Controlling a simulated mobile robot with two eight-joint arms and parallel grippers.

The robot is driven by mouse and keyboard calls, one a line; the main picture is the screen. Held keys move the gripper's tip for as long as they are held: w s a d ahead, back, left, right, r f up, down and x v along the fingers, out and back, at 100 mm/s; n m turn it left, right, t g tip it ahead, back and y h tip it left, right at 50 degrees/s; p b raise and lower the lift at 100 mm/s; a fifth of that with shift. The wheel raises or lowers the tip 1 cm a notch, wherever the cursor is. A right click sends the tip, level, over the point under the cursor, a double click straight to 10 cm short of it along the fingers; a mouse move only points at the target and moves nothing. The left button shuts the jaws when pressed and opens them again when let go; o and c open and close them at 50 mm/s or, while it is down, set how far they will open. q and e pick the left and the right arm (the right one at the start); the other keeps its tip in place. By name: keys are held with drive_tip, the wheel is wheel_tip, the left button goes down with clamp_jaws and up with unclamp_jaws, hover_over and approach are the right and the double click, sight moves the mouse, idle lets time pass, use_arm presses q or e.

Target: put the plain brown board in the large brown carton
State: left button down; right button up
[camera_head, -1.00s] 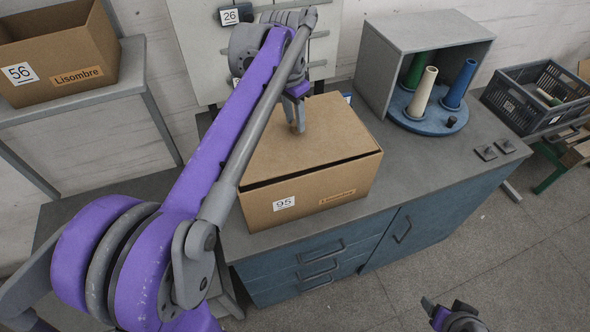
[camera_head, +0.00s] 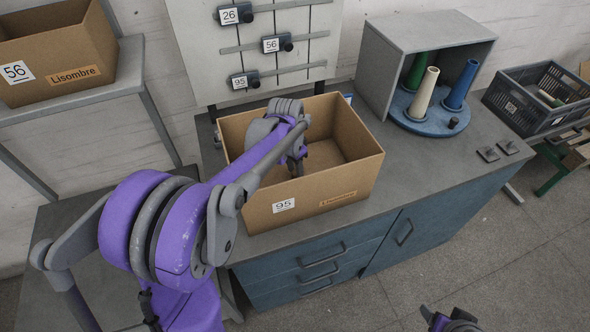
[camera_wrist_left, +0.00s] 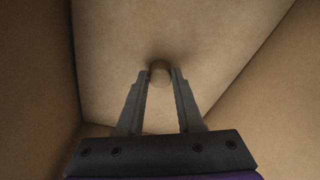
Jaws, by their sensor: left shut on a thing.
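The large brown carton (camera_head: 262,217), marked 95 and "Lisombre", stands open on the grey bench top. My left gripper (camera_head: 297,170) reaches down inside it. In the left wrist view the fingers (camera_wrist_left: 160,82) are shut on the small round knob (camera_wrist_left: 160,72) of the plain brown board (camera_wrist_left: 140,35). Carton walls show on both sides of the board there. In the head view my arm hides part of the carton's inside, and I cannot tell the board from the carton floor. Part of my right gripper (camera_head: 448,320) shows at the bottom edge; its fingers are not clear.
Another carton (camera_head: 90,62), marked 56, stands on the left shelf. Behind is a board with number tags (camera_head: 280,45). A grey box with cones on a blue disc (camera_head: 432,122) and a dark crate (camera_head: 540,112) are at the right. Bench top between is clear.

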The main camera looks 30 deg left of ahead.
use_arm(q)
drive_tip(key=shift+f, duration=0.25)
drive_tip(key=shift+f, duration=0.25)
drive_tip(key=c, duration=0.5)
unclamp_jaws()
drive_tip(key=shift+r, duration=0.1)
drive_tip(key=shift+c, duration=0.2)
drive_tip(key=shift+r, duration=0.5)
wheel_tip(320, 180, up, 11)
drive_tip(key=s, duration=0.1)
drive_tip(key=shift+s+a+p, duration=0.2)
drive_tip(key=shift+a+p, duration=0.05)
drive_tip(key=shift+p, duration=0.15)
drive_tip(key=shift+r, duration=0.1)
